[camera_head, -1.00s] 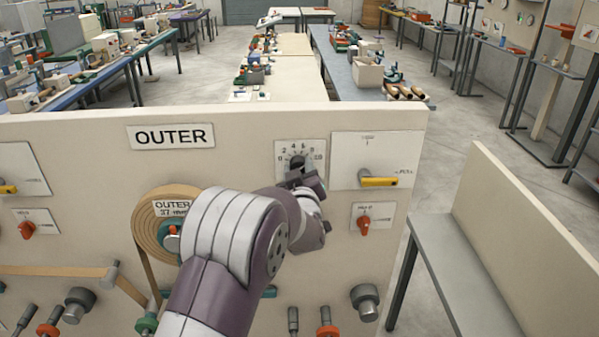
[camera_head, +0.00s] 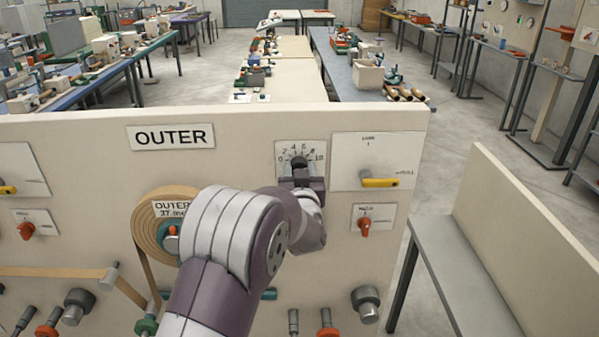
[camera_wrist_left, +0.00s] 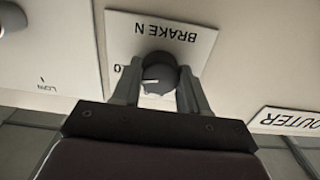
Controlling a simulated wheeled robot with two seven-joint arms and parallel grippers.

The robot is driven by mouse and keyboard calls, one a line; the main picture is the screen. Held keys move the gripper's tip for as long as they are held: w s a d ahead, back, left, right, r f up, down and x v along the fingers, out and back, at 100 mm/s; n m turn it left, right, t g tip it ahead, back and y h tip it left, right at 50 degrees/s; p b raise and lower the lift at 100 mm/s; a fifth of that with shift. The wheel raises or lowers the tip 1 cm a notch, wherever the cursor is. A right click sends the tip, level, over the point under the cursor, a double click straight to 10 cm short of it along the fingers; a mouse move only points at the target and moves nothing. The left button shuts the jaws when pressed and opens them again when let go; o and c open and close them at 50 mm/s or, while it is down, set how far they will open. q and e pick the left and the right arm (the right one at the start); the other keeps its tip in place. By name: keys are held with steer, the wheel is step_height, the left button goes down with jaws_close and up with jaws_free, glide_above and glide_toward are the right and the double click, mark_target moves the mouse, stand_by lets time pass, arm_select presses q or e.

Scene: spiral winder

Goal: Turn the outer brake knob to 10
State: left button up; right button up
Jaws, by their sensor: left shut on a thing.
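The outer brake knob (camera_wrist_left: 160,66) is a dark round knob on a white card (camera_wrist_left: 180,36) marked BRAKE N, upside down in the left wrist view. In the head view its dial card (camera_head: 283,150) shows a scale from 0 to 10 right of the OUTER sign. My left gripper (camera_head: 300,172) is shut on the knob, with one finger on each side in the left wrist view (camera_wrist_left: 158,88). A short light mark shows on the knob's face, but its exact reading is unclear. The gripper hides the dial's lower part. My right gripper is not in view.
A yellow-handled switch (camera_head: 380,183) and a red knob (camera_head: 364,226) sit right of the dial. A tape roll (camera_head: 150,235) is at the left, partly behind my arm. A grey bench (camera_head: 450,270) stands at the right.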

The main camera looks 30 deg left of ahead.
arm_select(q)
steer(key=shift+r, duration=0.3)
steer(key=o, duration=1.1)
steer(key=shift+c, duration=0.2)
steer(key=shift+s+d, duration=0.1)
steer(key=shift+s, duration=0.05)
steer(key=shift+f, duration=0.1)
steer(key=b+v, duration=0.3)
steer(key=v, duration=0.9)
steer(key=shift+s+d, duration=0.2)
steer(key=shift+s, duration=0.05)
